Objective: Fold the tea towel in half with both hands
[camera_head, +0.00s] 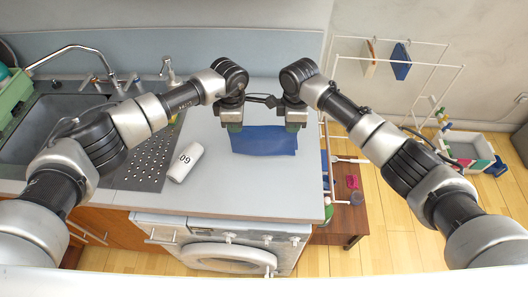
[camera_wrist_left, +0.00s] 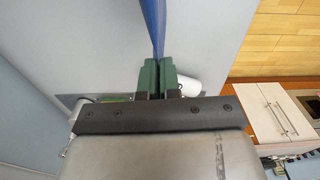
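The blue tea towel (camera_head: 264,141) is over the grey worktop in the head view, stretched between my two grippers with its lower edge towards me. My left gripper (camera_head: 233,124) is at its far left corner. In the left wrist view the green fingertips (camera_wrist_left: 158,76) are shut on the towel, which shows nearly edge-on as a narrow blue strip (camera_wrist_left: 153,25). My right gripper (camera_head: 294,124) is at the far right corner and appears shut on it; its fingertips are small here. Whether the towel's lower part touches the worktop is unclear.
A white cylinder marked 60 (camera_head: 186,162) lies left of the towel on the worktop. The sink (camera_head: 50,118) with tap and perforated drainer (camera_head: 149,158) is further left. A white rack (camera_head: 396,62) stands right of the worktop edge. The worktop in front of the towel is clear.

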